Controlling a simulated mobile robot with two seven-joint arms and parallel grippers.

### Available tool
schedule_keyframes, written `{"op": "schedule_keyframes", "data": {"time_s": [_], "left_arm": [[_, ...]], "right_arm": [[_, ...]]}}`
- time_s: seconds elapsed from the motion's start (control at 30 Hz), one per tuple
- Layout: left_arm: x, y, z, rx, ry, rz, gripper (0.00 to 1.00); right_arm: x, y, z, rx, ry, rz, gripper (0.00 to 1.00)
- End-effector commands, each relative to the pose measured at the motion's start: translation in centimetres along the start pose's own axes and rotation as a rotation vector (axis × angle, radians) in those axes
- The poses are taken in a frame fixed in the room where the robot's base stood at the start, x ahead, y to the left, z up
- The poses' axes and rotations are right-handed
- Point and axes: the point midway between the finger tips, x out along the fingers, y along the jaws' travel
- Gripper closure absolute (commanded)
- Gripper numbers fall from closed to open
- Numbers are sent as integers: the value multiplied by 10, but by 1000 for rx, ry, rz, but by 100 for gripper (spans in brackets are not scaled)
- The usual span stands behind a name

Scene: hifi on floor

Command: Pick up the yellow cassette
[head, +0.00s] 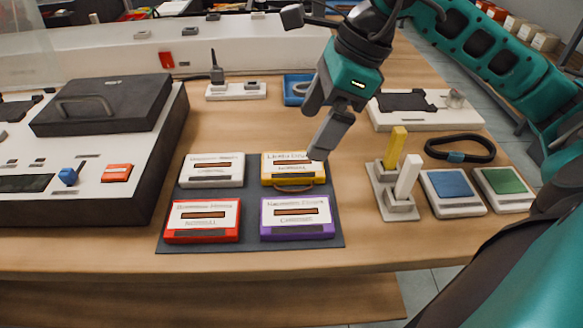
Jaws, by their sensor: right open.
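The yellow cassette (287,169) lies flat at the back right of a dark mat (252,217) on the wooden table. Its label faces up, and a thin brownish loop shows at its front edge. My right gripper (325,150) comes down from the upper right, with its fingertips beside and slightly above the yellow cassette's right end. It is open and holds nothing. I cannot tell whether a finger touches the cassette. My left gripper is not in view.
A white cassette (212,170), red cassette (203,221) and purple cassette (297,217) share the mat. A stand with yellow and white levers (397,190), blue pad (453,191) and green pad (503,189) sit right. A large hifi deck (105,105) fills the left.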

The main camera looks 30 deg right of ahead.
Motion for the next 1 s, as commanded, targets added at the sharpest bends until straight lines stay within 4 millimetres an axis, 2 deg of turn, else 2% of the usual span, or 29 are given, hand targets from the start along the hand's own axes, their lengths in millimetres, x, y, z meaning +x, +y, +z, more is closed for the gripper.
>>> {"op": "schedule_keyframes", "data": {"time_s": [0.03,0.27,0.5,0.6,0.87,1.0], "left_arm": [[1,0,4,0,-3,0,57],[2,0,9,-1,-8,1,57],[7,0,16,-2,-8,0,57],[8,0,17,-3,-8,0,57],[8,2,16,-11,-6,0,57],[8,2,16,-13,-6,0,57]], "right_arm": [[10,0,0,0,-1,3,2],[27,1,0,0,-1,2,2],[63,3,0,0,-2,4,2],[72,2,0,1,-3,2,2],[74,2,0,1,-2,1,2],[74,2,0,1,-2,1,15]]}}
